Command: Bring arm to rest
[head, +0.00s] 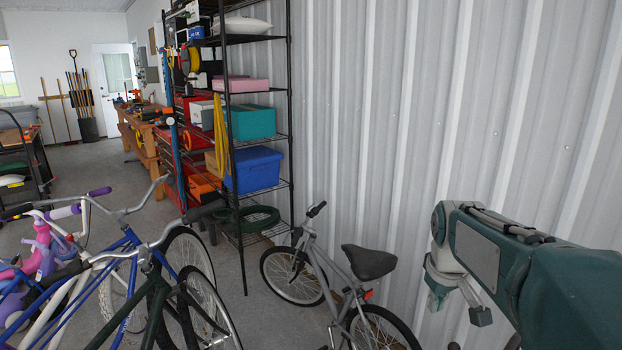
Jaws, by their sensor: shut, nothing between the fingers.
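My arm, in green and grey, reaches in from the lower right of the head view. It is bent, with its end folded down under the upper link. My gripper (480,316) is partly in view below the bend, at the lower right. It is shut and empty, and it hangs in front of the grey corrugated wall. It touches nothing that I can see. Part of the gripper and the rest of the arm are hidden or outside the picture.
A grey bicycle (343,277) stands by the corrugated wall (400,120), left of my gripper. More bicycles (130,270) crowd the lower left. A black wire shelf (236,150) holds a blue bin (254,170) and a teal box (250,122). Bare floor (108,165) lies behind.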

